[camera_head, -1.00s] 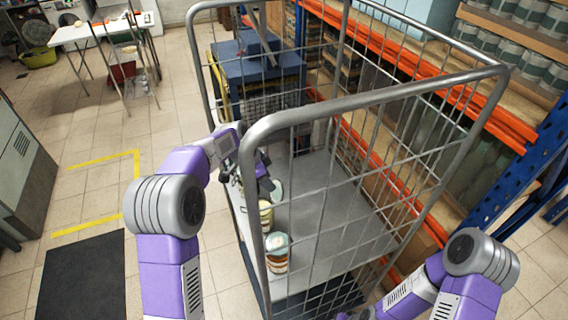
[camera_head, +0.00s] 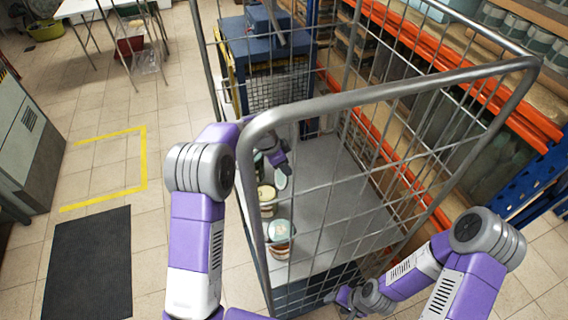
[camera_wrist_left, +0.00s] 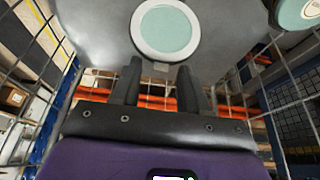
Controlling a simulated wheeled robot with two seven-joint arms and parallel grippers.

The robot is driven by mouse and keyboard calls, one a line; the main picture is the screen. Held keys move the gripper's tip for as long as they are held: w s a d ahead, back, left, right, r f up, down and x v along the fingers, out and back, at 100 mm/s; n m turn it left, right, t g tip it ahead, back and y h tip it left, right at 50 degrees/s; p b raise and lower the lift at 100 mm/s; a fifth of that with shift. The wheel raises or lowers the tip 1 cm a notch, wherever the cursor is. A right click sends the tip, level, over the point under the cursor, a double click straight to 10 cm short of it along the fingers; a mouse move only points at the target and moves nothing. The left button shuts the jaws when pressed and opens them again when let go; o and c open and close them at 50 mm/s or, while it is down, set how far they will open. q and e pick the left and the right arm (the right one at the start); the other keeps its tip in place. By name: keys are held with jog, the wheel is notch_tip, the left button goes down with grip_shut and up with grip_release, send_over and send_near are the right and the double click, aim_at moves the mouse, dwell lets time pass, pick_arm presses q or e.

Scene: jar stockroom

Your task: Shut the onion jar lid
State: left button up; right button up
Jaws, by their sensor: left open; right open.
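Several jars stand on the grey deck of a wire roll cage in the head view. The front jar (camera_head: 280,240) has a teal-topped lid on it. A cream jar (camera_head: 266,195) stands behind it, with a pale, tilted lid disc (camera_head: 281,180) beside its top. I cannot read which is the onion jar. My left gripper (camera_head: 282,163) is inside the cage just behind that disc, partly hidden by bars. In the left wrist view its open fingers (camera_wrist_left: 158,82) point toward a white-rimmed teal disc (camera_wrist_left: 165,28), with nothing visible between them. My right gripper (camera_head: 343,298) is open, low outside the cage.
The cage's thick top rail (camera_head: 390,95) and wire sides surround the jars. The grey deck (camera_head: 335,190) is clear to their right. Orange-beamed shelving (camera_head: 400,125) runs along the right. A blue trolley (camera_head: 262,60) stands behind the cage. A dark mat (camera_head: 92,262) lies on the left floor.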

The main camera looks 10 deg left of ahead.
pick_arm(q)
grip_shut()
dwell(0.4)
